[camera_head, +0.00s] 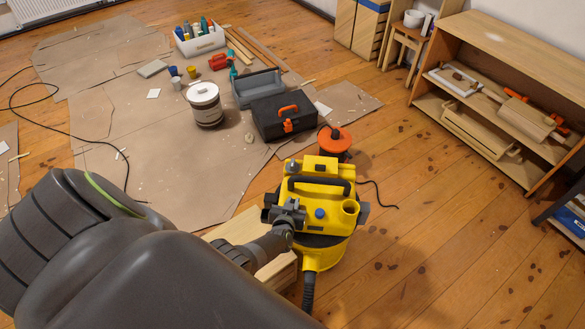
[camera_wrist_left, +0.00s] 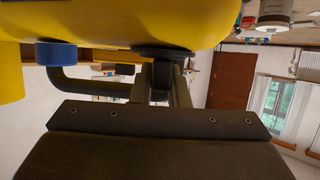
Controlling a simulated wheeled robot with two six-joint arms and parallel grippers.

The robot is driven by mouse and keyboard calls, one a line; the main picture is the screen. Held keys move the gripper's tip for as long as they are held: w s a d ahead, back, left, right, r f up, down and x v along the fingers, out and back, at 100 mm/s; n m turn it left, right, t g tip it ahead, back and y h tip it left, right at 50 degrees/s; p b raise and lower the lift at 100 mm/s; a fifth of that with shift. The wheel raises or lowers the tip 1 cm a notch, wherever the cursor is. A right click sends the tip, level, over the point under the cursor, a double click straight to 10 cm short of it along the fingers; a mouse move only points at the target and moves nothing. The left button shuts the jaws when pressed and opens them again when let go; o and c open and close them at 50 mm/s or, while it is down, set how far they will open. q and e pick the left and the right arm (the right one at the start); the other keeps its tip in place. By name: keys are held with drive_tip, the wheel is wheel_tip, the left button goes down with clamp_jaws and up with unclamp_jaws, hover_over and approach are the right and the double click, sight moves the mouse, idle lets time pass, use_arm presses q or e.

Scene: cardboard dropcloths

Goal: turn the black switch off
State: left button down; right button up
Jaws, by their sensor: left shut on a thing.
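A yellow shop vacuum (camera_head: 325,170) with a black carry handle (camera_head: 321,181) and a blue cap (camera_head: 320,213) stands on the wooden floor. My left gripper (camera_head: 290,213) reaches its front left side. In the left wrist view, the black switch (camera_wrist_left: 162,53) sits on the yellow housing (camera_wrist_left: 120,22), and my left gripper (camera_wrist_left: 164,72) is shut on it. The blue cap (camera_wrist_left: 56,54) and the black handle bar (camera_wrist_left: 88,87) show to the left. In the head view my gripper hides the switch, and its on or off position cannot be told. My right gripper is not in view.
A wooden block or step (camera_head: 262,262) stands beside the vacuum under my left arm. An orange reel (camera_head: 334,140) and a black toolbox (camera_head: 284,115) are behind it. A wooden shelf unit (camera_head: 510,95) is at the right. The floor right of the vacuum is mostly clear.

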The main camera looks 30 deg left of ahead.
use_arm(q)
drive_tip(key=shift+n+g+y, duration=0.3)
drive_tip(key=shift+n+y, duration=0.4)
drive_tip(key=shift+y, duration=0.1)
drive_tip(key=c, duration=1.4)
unclamp_jaws()
drive_tip(key=shift+r, duration=0.1)
drive_tip(key=p+v, duration=0.9)
drive_tip(key=v, duration=0.8)
drive_tip(key=shift+s+d, duration=0.1)
